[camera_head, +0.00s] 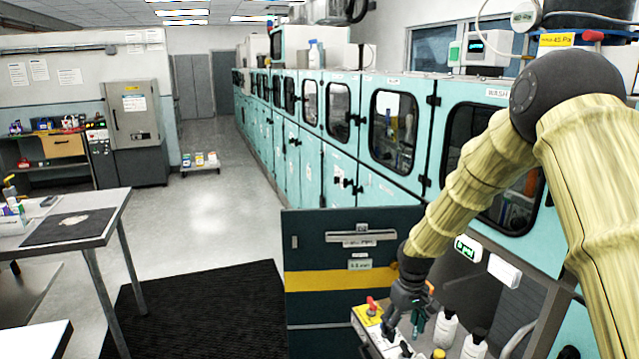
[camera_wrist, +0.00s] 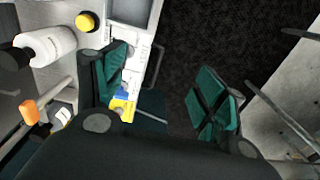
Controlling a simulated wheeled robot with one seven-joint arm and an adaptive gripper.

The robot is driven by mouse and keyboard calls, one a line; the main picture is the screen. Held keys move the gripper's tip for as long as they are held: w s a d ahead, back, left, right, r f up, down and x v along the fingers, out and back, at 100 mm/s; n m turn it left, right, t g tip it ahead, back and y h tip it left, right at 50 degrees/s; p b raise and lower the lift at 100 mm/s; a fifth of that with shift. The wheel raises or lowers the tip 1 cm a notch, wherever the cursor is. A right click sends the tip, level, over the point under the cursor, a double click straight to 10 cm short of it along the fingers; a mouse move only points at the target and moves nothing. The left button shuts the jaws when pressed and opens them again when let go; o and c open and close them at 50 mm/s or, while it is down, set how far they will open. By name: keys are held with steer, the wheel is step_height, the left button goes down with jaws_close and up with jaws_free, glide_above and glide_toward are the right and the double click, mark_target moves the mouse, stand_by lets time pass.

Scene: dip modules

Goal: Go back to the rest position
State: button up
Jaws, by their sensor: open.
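My arm, in a ribbed yellow sleeve, comes in from the right in the head view and bends down to my gripper (camera_head: 403,327). The gripper hangs over or close to a bench module at the bottom centre. In the wrist view my gripper (camera_wrist: 162,90) has its two green-padded fingers wide apart, with nothing held between them. Dark floor matting (camera_wrist: 215,35) shows beyond the fingers. A pale panel with blue and yellow labels (camera_wrist: 124,100) lies by the left finger.
White bottles (camera_head: 446,331) stand just right of the gripper; one bottle (camera_wrist: 48,45) shows in the wrist view. A dark drawer-like panel with a yellow stripe (camera_head: 335,280) stands left of it. Teal cabinets (camera_head: 375,195) line the back.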

steer(key=s+a+f+m+b, duration=0.1)
steer(key=s+f+b, duration=0.1)
steer(key=s+f, duration=0.9)
steer(key=s+a+f+m+b, duration=0.1)
steer(key=s+f+b, duration=0.2)
steer(key=s+f, duration=0.85)
steer(key=s+d+f+m+b, duration=0.1)
steer(key=s+f+b, duration=0.1)
steer(key=s+f, duration=0.4)
steer(key=s+d+f+m+b, duration=0.1)
steer(key=s+f, duration=0.5)
steer(key=s, duration=1.1)
steer(key=shift+s+d+f+b, duration=0.2)
steer(key=shift+s+d+b, duration=0.05)
steer(key=shift+b, duration=0.2)
